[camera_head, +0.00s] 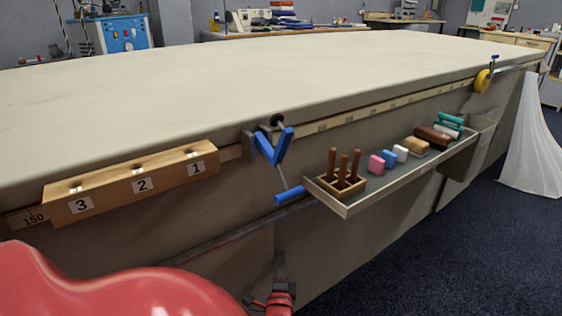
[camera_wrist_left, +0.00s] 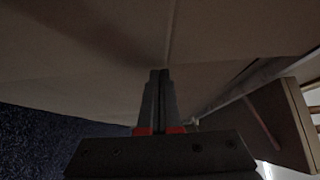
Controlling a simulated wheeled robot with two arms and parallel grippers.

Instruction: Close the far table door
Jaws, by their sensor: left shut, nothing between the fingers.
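The long cloth-topped table (camera_head: 250,85) runs from the left to the far right. Its side has flat grey-brown panels (camera_head: 345,250) below the rail, with a vertical seam near my left gripper. I cannot tell which panel is the far door or whether any stands ajar. My left gripper (camera_head: 279,258) points up at the bottom of the head view, close to this side. In the left wrist view its fingers (camera_wrist_left: 160,73) are together and empty, pointing at a brown panel (camera_wrist_left: 90,50) with a seam. Contact cannot be judged. My right gripper is not in view.
A tray (camera_head: 342,208) with tools and coloured blocks juts from the table side. Dark floor (camera_head: 450,260) is free at lower right.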

